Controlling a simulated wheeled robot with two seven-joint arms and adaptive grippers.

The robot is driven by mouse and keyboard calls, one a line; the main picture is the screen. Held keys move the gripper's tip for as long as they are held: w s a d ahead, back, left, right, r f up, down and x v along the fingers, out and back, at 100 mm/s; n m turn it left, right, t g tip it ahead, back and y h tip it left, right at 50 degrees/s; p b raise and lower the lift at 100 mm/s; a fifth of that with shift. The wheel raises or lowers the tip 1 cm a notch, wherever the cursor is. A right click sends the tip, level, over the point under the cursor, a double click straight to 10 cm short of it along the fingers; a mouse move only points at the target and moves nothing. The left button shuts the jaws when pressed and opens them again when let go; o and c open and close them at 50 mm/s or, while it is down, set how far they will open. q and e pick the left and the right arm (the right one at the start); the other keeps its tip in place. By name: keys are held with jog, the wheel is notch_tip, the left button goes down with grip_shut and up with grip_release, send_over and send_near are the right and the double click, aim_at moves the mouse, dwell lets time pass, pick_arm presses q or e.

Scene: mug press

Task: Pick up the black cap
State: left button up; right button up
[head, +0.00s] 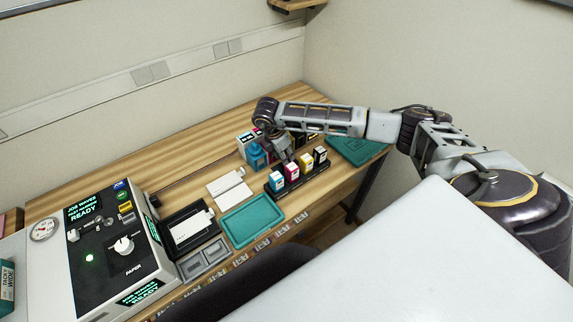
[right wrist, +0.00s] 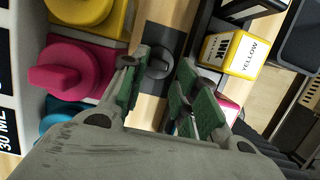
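A small dark round piece, which looks like the black cap (right wrist: 159,64), lies between the fingertips of my right gripper (right wrist: 160,78) in the right wrist view. The gripper's green-padded fingers are apart, one on each side of it, and I cannot tell whether either touches it. In the head view my right gripper (head: 284,153) points down between the ink bottles and the row of cartridges. The cap cannot be made out there. My left gripper is not in view.
A black holder (head: 279,193) with several ink cartridges stands close in front of the gripper. A yellow cartridge (right wrist: 233,52) and a magenta bottle (right wrist: 70,70) flank the fingers.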

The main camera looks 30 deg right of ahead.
jog(key=shift+p+x, duration=0.35)
jog(key=shift+x, duration=1.6)
jog(key=shift+a, duration=0.1)
jog(key=c, duration=0.5)
jog(key=shift+r, duration=0.1)
jog(key=shift+r+b, duration=0.7)
jog(key=shift+r, duration=4.25)
